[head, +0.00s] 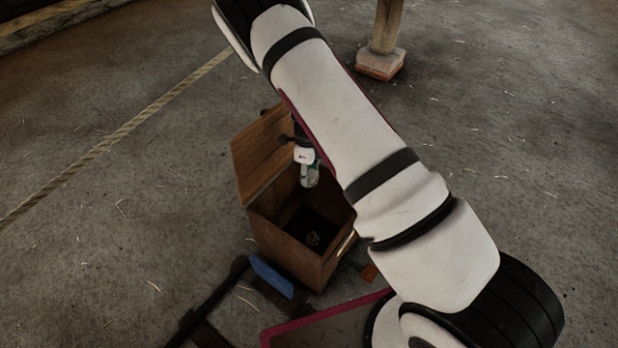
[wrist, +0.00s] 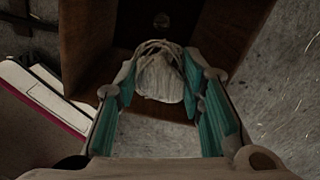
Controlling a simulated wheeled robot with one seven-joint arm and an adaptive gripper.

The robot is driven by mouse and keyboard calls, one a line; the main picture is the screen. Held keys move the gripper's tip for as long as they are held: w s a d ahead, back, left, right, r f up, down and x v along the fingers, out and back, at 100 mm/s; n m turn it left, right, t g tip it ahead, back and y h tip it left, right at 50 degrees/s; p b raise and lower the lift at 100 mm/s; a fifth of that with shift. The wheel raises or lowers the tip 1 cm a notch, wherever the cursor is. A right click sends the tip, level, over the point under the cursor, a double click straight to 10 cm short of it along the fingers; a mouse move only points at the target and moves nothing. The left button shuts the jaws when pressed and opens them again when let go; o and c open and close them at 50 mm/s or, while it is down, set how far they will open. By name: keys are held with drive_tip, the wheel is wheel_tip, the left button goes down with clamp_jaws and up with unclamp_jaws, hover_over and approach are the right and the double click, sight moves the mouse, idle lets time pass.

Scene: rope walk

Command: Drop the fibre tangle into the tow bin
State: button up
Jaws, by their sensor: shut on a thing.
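My gripper (wrist: 161,82) is shut on the fibre tangle (wrist: 160,77), a pale, stringy bundle between its teal-padded fingers in the wrist view. The tow bin (head: 288,245) is a brown wooden box on the floor with its lid (head: 262,153) raised. In the head view my gripper (head: 309,175) shows in part above the bin's opening, and I cannot make out the tangle there. In the wrist view the tangle overlaps the bin's near side, with the bin's wall (wrist: 88,40) to its left. Its exact height above the rim cannot be told.
A small brownish thing (head: 312,238) lies inside the dark bin. A blue piece (head: 271,277) lies by the bin's front. A rope (head: 120,133) runs along the floor at left. A wooden post on a reddish base (head: 380,64) stands behind. Straw-strewn floor is open at right.

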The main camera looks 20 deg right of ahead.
sight(309, 171)
drive_tip(key=f+m, duration=0.3)
drive_tip(key=shift+w+d+f, duration=0.2)
wheel_tip(309, 171, down, 6)
drive_tip(key=b, duration=0.4)
drive_tip(key=shift+r, duration=0.15)
drive_tip(key=o, duration=1)
drive_tip(key=shift+c, duration=0.2)
wheel_tip(309, 171, up, 12)
drive_tip(key=shift+r, duration=0.1)
